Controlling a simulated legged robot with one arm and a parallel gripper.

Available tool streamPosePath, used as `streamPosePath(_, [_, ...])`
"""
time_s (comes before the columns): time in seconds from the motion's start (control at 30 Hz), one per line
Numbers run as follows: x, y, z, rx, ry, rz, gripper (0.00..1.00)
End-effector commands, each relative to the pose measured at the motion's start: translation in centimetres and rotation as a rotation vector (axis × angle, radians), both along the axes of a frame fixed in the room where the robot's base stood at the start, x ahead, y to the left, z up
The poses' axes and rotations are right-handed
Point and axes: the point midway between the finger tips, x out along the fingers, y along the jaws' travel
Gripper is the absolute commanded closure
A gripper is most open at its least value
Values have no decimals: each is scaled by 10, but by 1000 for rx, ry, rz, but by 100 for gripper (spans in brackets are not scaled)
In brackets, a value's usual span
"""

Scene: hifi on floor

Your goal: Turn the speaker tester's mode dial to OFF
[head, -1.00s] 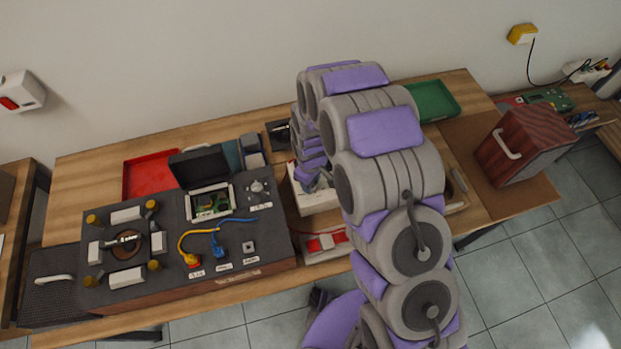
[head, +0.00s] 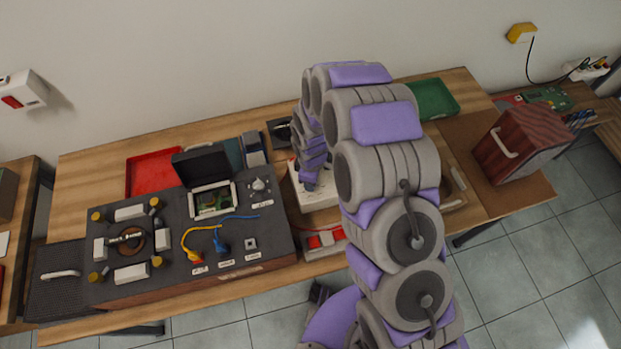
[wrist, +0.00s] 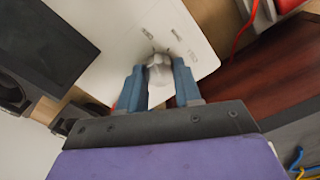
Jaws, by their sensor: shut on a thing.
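The speaker tester (head: 299,197) is a white box on the bench, mostly hidden behind my arm in the head view. In the wrist view its white top panel (wrist: 120,55) carries the mode dial (wrist: 159,70), a grey-white knob with small dark labels around it. The labels are too small to read, so the dial's setting cannot be told. My gripper (wrist: 159,85) is shut on the dial, with one blue finger on each side of it. In the head view the fingers are hidden.
A large dark tester unit (head: 150,270) with yellow and blue cables stands left of the speaker tester. A red switch box (head: 325,240) lies in front of it. A wooden speaker cabinet (head: 525,140), red tray (head: 153,172) and green tray (head: 432,98) are also on the bench.

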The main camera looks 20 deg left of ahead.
Motion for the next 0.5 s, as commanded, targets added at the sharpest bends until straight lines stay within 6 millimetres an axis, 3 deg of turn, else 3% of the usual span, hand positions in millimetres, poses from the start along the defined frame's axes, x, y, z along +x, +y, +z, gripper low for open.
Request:
streamPosePath(0.17, [2,1,1,3,-6,0,97])
streamPosePath(0.2, [2,1,1,3,-6,0,64])
streamPosePath(0.43, [1,0,1,2,-4,-1,42])
streamPosePath(0.5, [1,0,1,2,-3,-1,41])
